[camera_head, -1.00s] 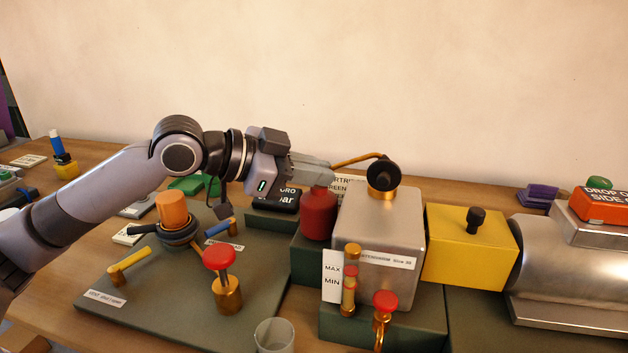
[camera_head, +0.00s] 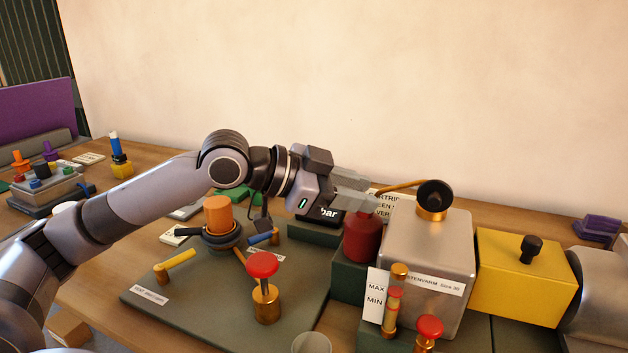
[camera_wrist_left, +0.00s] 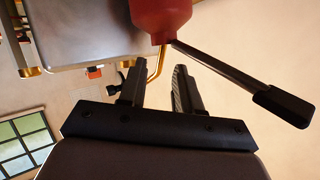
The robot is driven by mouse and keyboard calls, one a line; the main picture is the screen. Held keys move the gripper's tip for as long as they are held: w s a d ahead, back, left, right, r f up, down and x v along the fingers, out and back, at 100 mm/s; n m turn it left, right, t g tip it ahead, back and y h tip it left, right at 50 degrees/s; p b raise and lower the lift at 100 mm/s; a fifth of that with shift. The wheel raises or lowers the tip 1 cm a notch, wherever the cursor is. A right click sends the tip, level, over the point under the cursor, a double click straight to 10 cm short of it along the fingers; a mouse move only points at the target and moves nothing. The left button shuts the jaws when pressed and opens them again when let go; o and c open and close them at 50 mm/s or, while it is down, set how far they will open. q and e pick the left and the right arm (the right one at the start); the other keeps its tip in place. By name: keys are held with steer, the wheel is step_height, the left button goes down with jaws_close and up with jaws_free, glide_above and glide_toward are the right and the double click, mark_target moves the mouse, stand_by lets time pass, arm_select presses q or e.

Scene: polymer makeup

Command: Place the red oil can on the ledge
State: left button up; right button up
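The red oil can (camera_head: 362,239) stands upright on a dark green ledge (camera_head: 347,281), close to the left side of the metal tank. My left gripper (camera_head: 372,196) is just above the can's top in the head view. In the left wrist view, the two fingers (camera_wrist_left: 158,78) are apart with nothing clamped between them. The red can (camera_wrist_left: 160,14) lies just beyond the fingertips there, with a dark, black-ended rod (camera_wrist_left: 245,84) sticking out from its neck. The fingers hide part of the can's top in the head view. My right gripper is not in view.
The metal tank (camera_head: 432,250) with a brass pipe and black knob stands right of the can. A yellow box (camera_head: 522,277) is further right. A green board (camera_head: 215,295) with a red-topped brass plunger (camera_head: 264,285) lies left. A glass beaker (camera_head: 311,343) is at the front.

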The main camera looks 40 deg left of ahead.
arm_select(q)
steer(key=b+v, duration=0.8)
steer(key=v, duration=0.3)
steer(key=shift+b, duration=0.35)
stand_by(0.5)
